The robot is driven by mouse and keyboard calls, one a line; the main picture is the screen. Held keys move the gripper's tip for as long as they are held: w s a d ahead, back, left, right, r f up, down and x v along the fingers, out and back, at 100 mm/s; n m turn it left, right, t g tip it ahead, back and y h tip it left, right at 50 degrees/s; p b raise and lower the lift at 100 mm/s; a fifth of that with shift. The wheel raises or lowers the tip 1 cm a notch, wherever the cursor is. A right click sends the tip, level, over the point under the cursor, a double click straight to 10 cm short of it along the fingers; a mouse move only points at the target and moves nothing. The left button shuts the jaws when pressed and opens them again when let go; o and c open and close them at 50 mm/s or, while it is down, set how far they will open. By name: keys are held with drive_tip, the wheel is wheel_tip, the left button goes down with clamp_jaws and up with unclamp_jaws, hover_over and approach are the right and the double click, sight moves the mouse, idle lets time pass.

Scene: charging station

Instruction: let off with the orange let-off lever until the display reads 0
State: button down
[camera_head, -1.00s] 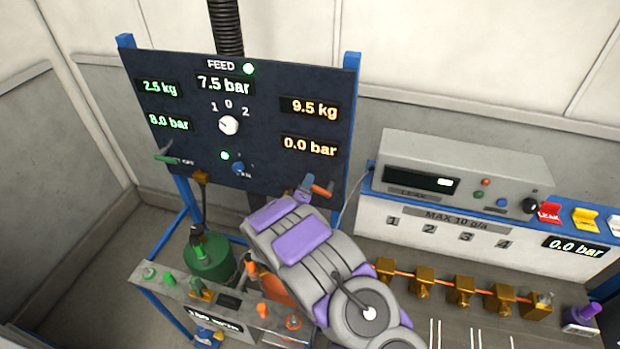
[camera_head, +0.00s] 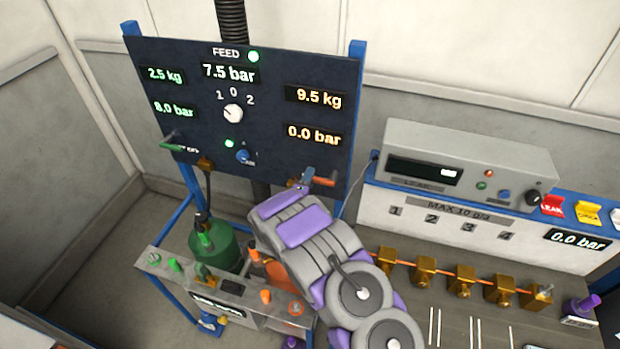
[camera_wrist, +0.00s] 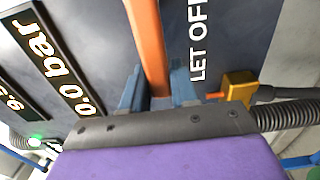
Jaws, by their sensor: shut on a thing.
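The orange let-off lever (camera_head: 325,182) sits at the lower right of the dark panel, close to horizontal. My gripper (camera_head: 306,179) reaches up to it from below. In the wrist view, the lever (camera_wrist: 148,45) runs between the two blue-grey fingers of my gripper (camera_wrist: 157,90), which is shut on it. The "LET OFF" label is beside the lever. The orange pressure display (camera_head: 313,136) above it reads 0.0 bar; it also shows in the wrist view (camera_wrist: 70,86). The lever's pivot is partly hidden by my gripper.
A green lever (camera_head: 170,142) is at the panel's lower left. A green cylinder (camera_head: 214,246) stands below, behind a grey control shelf (camera_head: 238,292). A grey instrument box (camera_head: 465,165) and a row of brass valves (camera_head: 461,281) lie to the right. A brass fitting (camera_wrist: 238,88) with a hose is near my gripper.

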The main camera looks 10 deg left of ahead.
drive_tip(key=shift+a+f, duration=0.1)
drive_tip(key=shift+a, duration=0.05)
drive_tip(key=c, duration=1.3)
unclamp_jaws()
drive_tip(key=o, duration=0.3)
drive_tip(key=shift+a+f, duration=0.1)
drive_tip(key=shift+a, duration=0.2)
drive_tip(key=shift+o, duration=0.2)
drive_tip(key=shift+s+d, duration=0.1)
drive_tip(key=shift+s, duration=0.05)
drive_tip(key=s+a, duration=0.1)
drive_tip(key=s, duration=0.7)
drive_tip(key=s+a+b, duration=0.1)
drive_tip(key=s+a, duration=0.1)
drive_tip(key=s, duration=0.6)
drive_tip(key=shift+s+a, duration=0.25)
drive_tip(key=shift+s, duration=0.1)
